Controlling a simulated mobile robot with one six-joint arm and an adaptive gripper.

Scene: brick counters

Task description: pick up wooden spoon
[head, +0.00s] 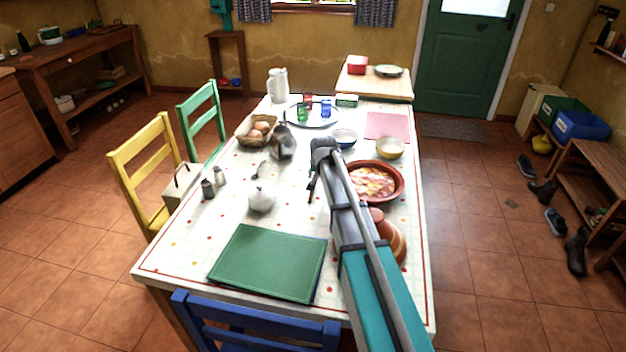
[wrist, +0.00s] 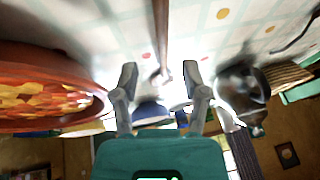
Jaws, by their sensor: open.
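A thin brown wooden handle, which looks like the wooden spoon (wrist: 161,35), runs down from the top edge of the wrist view over the pale tablecloth. Its lower end lies between the fingertips of my gripper (wrist: 161,76). The fingers are spread on either side of it, with a gap on both sides. In the head view my gripper (head: 312,184) points down over the middle of the table, left of the stew dish. I cannot clearly make out the spoon there.
A grey metal jug (head: 281,146), a white garlic-shaped pot (head: 261,201) and a green folder (head: 268,262) stand or lie left of my arm.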

